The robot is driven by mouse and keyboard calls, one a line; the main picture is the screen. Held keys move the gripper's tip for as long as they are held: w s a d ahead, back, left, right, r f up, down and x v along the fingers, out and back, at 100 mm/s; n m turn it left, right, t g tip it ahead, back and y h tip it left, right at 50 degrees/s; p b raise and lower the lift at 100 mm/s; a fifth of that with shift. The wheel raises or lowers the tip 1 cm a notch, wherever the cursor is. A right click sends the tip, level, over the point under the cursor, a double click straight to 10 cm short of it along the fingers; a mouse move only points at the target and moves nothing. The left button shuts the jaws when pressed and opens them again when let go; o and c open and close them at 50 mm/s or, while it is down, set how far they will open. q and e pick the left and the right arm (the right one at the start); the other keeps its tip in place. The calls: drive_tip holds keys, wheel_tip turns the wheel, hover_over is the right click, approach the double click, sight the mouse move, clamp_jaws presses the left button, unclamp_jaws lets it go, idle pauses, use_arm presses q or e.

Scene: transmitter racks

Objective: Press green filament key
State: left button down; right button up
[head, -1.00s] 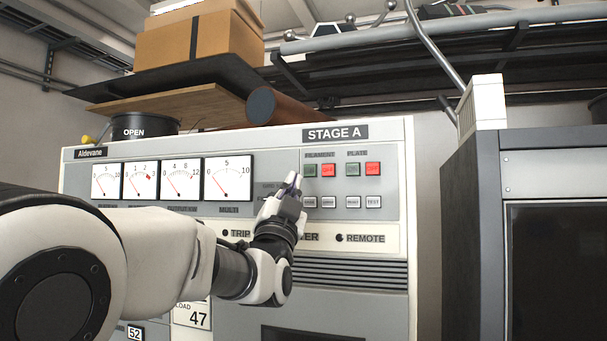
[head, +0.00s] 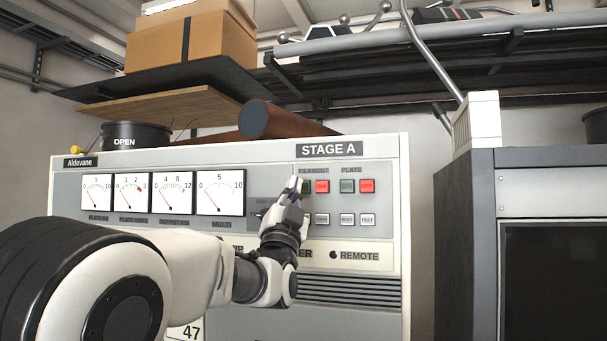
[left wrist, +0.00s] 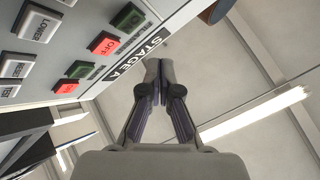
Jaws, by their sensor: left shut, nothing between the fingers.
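The green filament key (head: 307,187) is at the left of the key row under STAGE A. My left gripper (head: 297,184) partly covers it in the head view. The key also shows in the left wrist view (left wrist: 127,17), unlit-looking dark green. My left gripper is shut and empty, its fingertips (left wrist: 160,72) together. The tips are beside the key's left edge in the head view; I cannot tell whether they touch it. The red filament OFF key (head: 322,187) is just right of the green one. My right gripper is not in view.
The plate pair has a green key (head: 347,186) and a red key (head: 367,186). White keys (head: 347,219) sit in a row below. Dial meters (head: 220,192) are left of the keys. A dark cabinet (head: 470,200) stands to the right.

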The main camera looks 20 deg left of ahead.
sight(304, 187)
use_arm(q)
drive_tip(key=w+p, duration=0.1)
drive_tip(key=w, duration=0.2)
drive_tip(key=shift+w, duration=0.25)
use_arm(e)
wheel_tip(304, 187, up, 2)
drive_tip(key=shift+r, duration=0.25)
use_arm(q)
drive_tip(key=shift+p, duration=0.3)
idle(0.5)
drive_tip(key=shift+w, duration=0.4)
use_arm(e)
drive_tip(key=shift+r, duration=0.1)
use_arm(q)
drive_tip(key=shift+w+p, duration=0.3)
drive_tip(key=shift+w, duration=0.05)
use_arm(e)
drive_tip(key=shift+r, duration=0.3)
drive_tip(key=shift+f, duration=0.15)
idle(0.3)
use_arm(q)
drive_tip(key=shift+s+b, duration=0.8)
drive_tip(key=shift+b, duration=0.25)
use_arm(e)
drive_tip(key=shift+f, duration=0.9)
